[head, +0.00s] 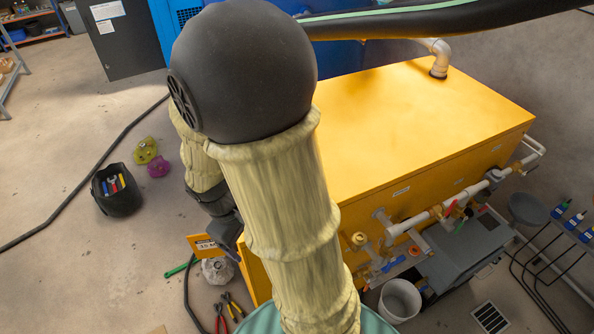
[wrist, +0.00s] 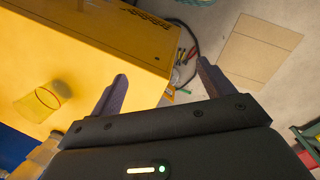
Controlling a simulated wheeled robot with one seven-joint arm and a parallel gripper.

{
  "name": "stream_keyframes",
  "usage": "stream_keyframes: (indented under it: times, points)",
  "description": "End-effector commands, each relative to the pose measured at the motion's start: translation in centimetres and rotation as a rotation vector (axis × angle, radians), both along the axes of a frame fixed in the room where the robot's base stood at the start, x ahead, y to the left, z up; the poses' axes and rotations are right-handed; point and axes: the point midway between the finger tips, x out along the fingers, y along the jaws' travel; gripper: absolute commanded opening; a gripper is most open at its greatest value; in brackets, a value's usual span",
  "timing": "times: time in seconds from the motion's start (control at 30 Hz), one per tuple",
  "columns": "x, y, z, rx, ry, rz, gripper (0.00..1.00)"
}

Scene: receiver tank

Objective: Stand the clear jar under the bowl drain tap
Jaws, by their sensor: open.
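A clear, yellow-tinted jar (wrist: 40,104) shows at the left of the wrist view, on the yellow top of the tank (wrist: 85,75). In the head view my arm covers the near left part of the tank (head: 420,100), and I do not see the jar there. My gripper (wrist: 162,72) is open and empty, its fingers apart to the right of the jar, over the tank's edge. Pipework with valves (head: 440,215) runs along the tank's front right side. I cannot tell which fitting is the bowl drain tap.
A white bucket (head: 400,300) and a grey case (head: 462,258) stand below the pipework. A black tool bag (head: 116,190) stands on the floor at left. Pliers (head: 228,308) lie near the tank, and cardboard (wrist: 262,50) lies on the floor. The left floor is mostly clear.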

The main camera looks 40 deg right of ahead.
Motion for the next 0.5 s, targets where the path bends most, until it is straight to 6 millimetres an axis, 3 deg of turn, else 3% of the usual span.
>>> stream_keyframes:
  times: [0.03, 0.2, 0.33, 0.5]
  points:
    - [0.0, -1.0, -2.6, -0.071, 0.09, 0.093, 0.81]
    - [1.1, -5.9, -5.7, -0.372, 0.387, 0.406, 0.81]
    - [4.0, -9.0, -6.2, -0.647, 0.6, 0.621, 0.81]
    - [9.1, -10.3, -5.0, -0.992, 0.812, 0.823, 0.81]
